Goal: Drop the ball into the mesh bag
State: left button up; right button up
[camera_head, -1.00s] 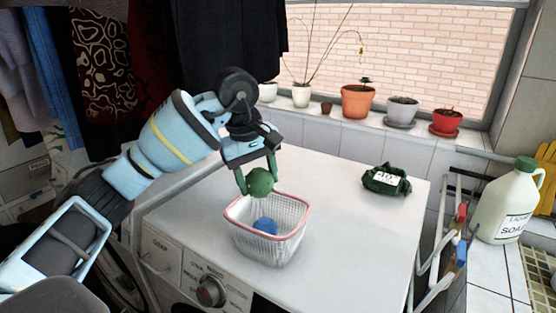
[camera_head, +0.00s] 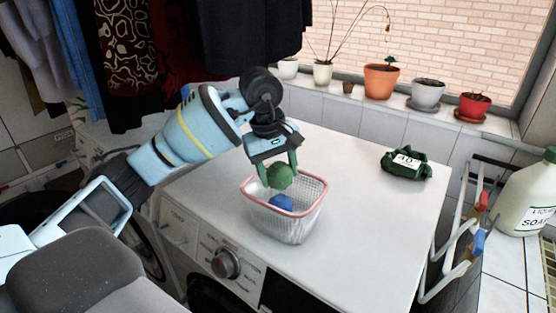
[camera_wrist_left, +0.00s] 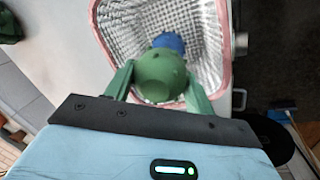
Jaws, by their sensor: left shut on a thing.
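A green knobbly ball (camera_head: 279,176) is held between the fingers of my left gripper (camera_head: 277,168). The left wrist view also shows the green ball (camera_wrist_left: 162,77) between the two green fingers. The ball is over the mesh bag (camera_head: 308,218), a white, open-topped, basket-like mesh container with a pink-red rim. The mesh bag (camera_wrist_left: 213,45) lies below the gripper in the left wrist view. A blue ball (camera_head: 282,202) lies inside it and is partly hidden by the green ball in the wrist view. My right gripper is not in view.
The mesh bag stands on a white washing machine (camera_head: 375,225). A dark green bundle with a "40" label (camera_head: 405,162) lies at the back right. Potted plants (camera_head: 381,80) line the sill. A soap jug (camera_head: 528,195) and a rack (camera_head: 455,240) are at right.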

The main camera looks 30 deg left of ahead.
aim_at(276, 164)
pick_arm(q)
jog(key=shift+f, duration=0.35)
jog(key=o, duration=1.1)
jog(key=shift+o, duration=0.2)
jog(key=r, duration=0.4)
jog(key=s+r, duration=0.1)
jog(key=r, duration=0.2)
jog(key=shift+a, duration=0.35)
jog(key=shift+r, duration=0.35)
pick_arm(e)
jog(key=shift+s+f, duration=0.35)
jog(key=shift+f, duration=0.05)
